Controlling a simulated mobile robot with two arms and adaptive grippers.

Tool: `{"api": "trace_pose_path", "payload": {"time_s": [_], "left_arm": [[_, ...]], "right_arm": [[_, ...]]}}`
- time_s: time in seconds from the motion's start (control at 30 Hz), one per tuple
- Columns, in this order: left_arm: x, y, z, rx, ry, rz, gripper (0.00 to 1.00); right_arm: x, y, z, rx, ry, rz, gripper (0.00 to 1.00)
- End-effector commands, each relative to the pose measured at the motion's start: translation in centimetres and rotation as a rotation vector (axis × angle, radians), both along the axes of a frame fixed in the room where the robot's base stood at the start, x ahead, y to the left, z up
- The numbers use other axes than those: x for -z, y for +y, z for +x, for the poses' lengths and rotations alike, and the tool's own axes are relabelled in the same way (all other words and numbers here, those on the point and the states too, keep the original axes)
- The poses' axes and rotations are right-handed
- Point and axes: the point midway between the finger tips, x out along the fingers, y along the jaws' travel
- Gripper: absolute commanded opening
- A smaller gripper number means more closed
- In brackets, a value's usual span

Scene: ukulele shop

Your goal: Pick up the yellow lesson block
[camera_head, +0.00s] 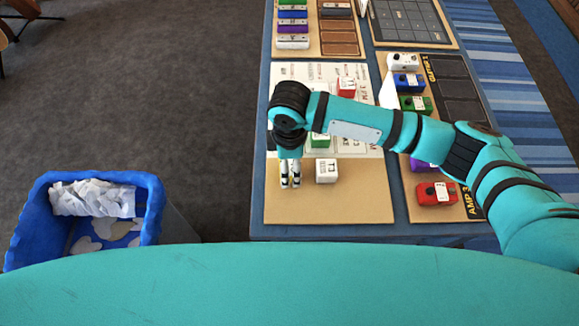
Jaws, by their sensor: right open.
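A white block (327,171) marked T3 sits just right of the fingers. A green block (319,141) is partly hidden by my right arm. A red block (346,87) sits farther back on the printed chart. My left gripper is not in view.
The blue table (259,150) also holds a pedal board at right with white (403,62), blue (408,82), green (416,103) and red (435,194) pedals. A blue bin (153,207) with crumpled paper stands at left on open floor.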

Motion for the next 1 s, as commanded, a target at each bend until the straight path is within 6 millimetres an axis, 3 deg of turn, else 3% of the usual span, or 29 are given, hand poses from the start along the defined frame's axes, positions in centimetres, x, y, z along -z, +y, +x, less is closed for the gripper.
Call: {"api": "trace_pose_path", "payload": {"time_s": [0.2,0.43,0.9,1.0], "left_arm": [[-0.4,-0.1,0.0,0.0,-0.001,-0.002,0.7],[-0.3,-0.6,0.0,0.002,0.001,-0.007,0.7],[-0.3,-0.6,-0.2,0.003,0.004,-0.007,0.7],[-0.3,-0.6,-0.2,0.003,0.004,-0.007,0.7]], "right_arm": [[2.1,0.0,0.0,-0.001,-0.001,0.001,0.75],[2.3,0.0,0.0,-0.001,-0.002,0.001,0.75],[2.2,0.0,0.1,0.0,-0.002,0.0,0.15],[2.2,0.0,0.1,0.0,-0.002,0.001,0.15]]}}
